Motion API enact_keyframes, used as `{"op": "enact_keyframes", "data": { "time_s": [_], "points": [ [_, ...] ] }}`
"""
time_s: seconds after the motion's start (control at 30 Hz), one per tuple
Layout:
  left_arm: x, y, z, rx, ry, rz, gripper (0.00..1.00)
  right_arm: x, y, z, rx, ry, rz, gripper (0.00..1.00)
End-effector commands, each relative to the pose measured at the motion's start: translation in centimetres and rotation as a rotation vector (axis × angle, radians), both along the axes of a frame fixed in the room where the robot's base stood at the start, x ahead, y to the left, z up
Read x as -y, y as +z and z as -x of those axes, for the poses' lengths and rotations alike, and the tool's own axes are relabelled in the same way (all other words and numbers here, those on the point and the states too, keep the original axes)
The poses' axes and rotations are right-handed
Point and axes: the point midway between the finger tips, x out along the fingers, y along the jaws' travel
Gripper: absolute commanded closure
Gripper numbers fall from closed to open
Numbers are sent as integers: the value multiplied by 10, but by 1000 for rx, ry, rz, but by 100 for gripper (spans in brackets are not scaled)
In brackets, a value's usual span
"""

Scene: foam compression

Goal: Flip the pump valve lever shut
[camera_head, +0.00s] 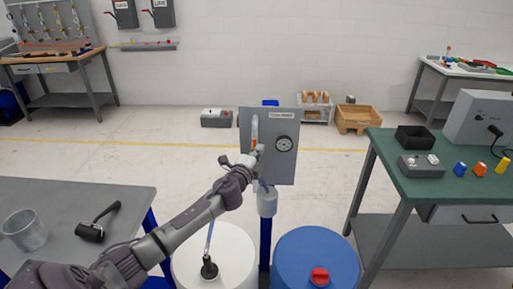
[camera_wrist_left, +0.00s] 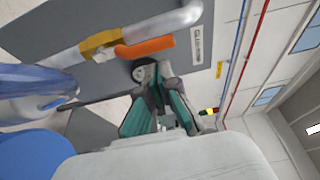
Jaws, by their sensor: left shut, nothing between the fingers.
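A grey pump panel (camera_head: 285,172) stands upright in the middle of the head view, with a white pipe (camera_head: 255,126) and a round gauge (camera_head: 284,144). The orange lever (camera_head: 254,143) shows only in part there. In the left wrist view the orange lever (camera_wrist_left: 146,47) runs roughly along the pipe (camera_wrist_left: 170,22), beside the brass valve body (camera_wrist_left: 100,42). My left gripper (camera_head: 258,150) is at the panel, close to the lever. In the wrist view its fingertips (camera_wrist_left: 158,75) are shut and empty, apart from the lever in the picture, partly covering the gauge. My right gripper is out of view.
A white drum (camera_head: 233,250) and a blue drum (camera_head: 325,255) stand below the panel. A grey table (camera_head: 80,190) with a mallet (camera_head: 97,222) is at left. A green bench (camera_head: 385,150) is at right.

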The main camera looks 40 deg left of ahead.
Motion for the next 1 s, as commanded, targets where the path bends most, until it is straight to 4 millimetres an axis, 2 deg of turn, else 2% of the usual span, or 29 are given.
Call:
{"op": "enact_keyframes", "data": {
  "time_s": [0.13,0.47,1.0],
  "points": [
    [-7,0,0,-1,1,-1,100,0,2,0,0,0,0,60],
    [-8,-1,0,0,0,1,100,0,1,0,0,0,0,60],
    [-12,-1,3,45,0,73,100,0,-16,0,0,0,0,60]
  ]
}}
